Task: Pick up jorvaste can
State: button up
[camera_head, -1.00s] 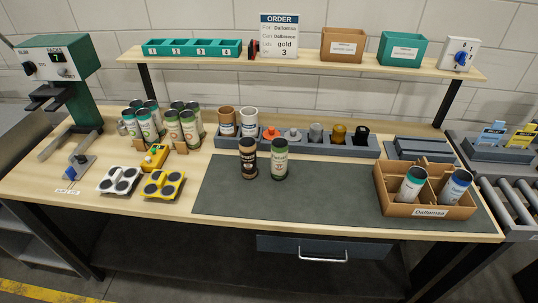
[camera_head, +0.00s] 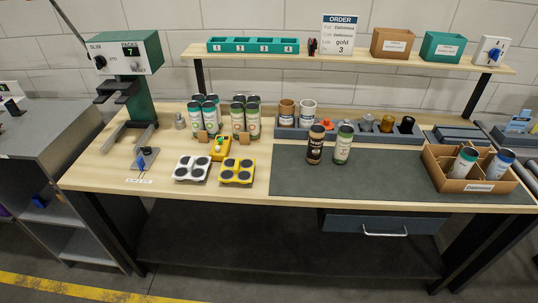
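No can label is large enough to read, so I cannot tell which can is the jorvaste can. A dark can with a brown band (camera_head: 315,145) and a green-and-white can (camera_head: 342,146) stand upright side by side on the grey mat (camera_head: 395,181). One group of teal-and-white cans (camera_head: 198,117) and one of green-topped cans (camera_head: 238,121) stand at the left back. A brown can (camera_head: 287,114) and a white can (camera_head: 307,116) stand in the grey tray (camera_head: 379,137). My gripper is not in view.
A cardboard box (camera_head: 477,188) at the right holds two tilted cans. White (camera_head: 191,169) and yellow (camera_head: 237,171) four-ring holders lie near the front. A green machine (camera_head: 140,100) stands at the left. An order card (camera_head: 338,35) stands on the shelf. The mat's front is bare.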

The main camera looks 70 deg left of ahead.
aim_at(317, 133)
jog(key=k, duration=1.4)
jog(key=u, duration=2.35)
jog(key=i, duration=0.95)
